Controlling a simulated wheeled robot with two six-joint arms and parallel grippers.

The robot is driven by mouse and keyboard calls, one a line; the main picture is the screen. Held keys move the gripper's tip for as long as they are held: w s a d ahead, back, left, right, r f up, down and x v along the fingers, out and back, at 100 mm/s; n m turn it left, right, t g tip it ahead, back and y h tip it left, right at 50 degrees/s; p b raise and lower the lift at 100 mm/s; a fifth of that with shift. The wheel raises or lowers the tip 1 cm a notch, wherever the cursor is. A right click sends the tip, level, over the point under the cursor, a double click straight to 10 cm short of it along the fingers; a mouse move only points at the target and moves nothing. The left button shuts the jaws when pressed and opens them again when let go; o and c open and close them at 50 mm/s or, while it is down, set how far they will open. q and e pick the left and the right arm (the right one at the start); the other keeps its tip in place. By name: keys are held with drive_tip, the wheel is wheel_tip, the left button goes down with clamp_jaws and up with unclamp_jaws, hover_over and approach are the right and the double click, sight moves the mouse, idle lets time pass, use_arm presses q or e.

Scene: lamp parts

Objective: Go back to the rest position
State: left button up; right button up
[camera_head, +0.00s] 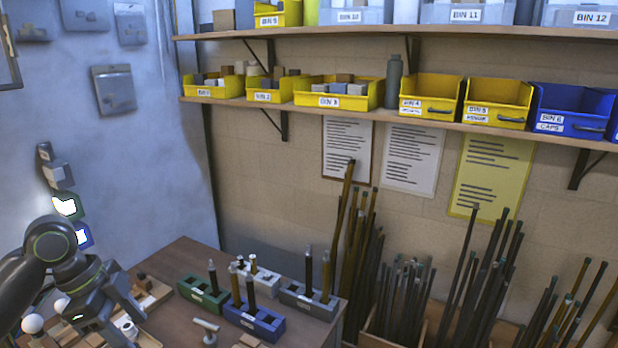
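My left arm comes in from the left. My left gripper (103,318) is low at the left, over the near left part of the brown table (188,257). Its fingertips are dark and partly cut off by the lower edge, so I cannot tell whether it is open or shut. A small white cylindrical part (130,331) shows beside it; contact is unclear. White bulbs (32,323) show at the far left. A green holder (203,296), a blue holder (255,322) and a grey holder (309,300) stand on the table with dark rods upright in them. My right gripper is not in view.
A wooden tray (155,296) with small parts lies beside my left gripper. A light T-shaped part (206,325) lies in front of the holders. Shelves with yellow and blue bins (568,112) line the back wall. Many long rods (470,290) stand in boxes at the right.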

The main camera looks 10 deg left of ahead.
use_arm(q)
drive_tip(key=s+d+f+n+t+y, duration=0.1)
drive_tip(key=s+d+f+n, duration=0.25)
drive_tip(key=f, duration=0.65)
drive_tip(key=s+d+f+n+t, duration=0.1)
drive_tip(key=s+d+f+n, duration=0.15)
drive_tip(key=s+f, duration=0.45)
drive_tip(key=s+a+f+n+y, duration=0.1)
drive_tip(key=s+f+n+y, duration=0.45)
drive_tip(key=s+n, duration=0.5)
wheel_tip(320, 180, down, 29)
drive_tip(key=a+m+h+b, duration=0.1)
drive_tip(key=a+b, duration=0.1)
drive_tip(key=b, duration=0.3)
drive_tip(key=s+f+g+b, duration=0.1)
drive_tip(key=s+f+b, duration=0.1)
drive_tip(key=s+f, duration=0.6)
drive_tip(key=s+d+f+b, duration=0.1)
drive_tip(key=s+f, duration=0.6)
drive_tip(key=f, duration=0.7)
drive_tip(key=shift+s+d+g+b, duration=0.25)
drive_tip(key=shift+s+g+b, duration=0.15)
drive_tip(key=shift+b, duration=0.45)
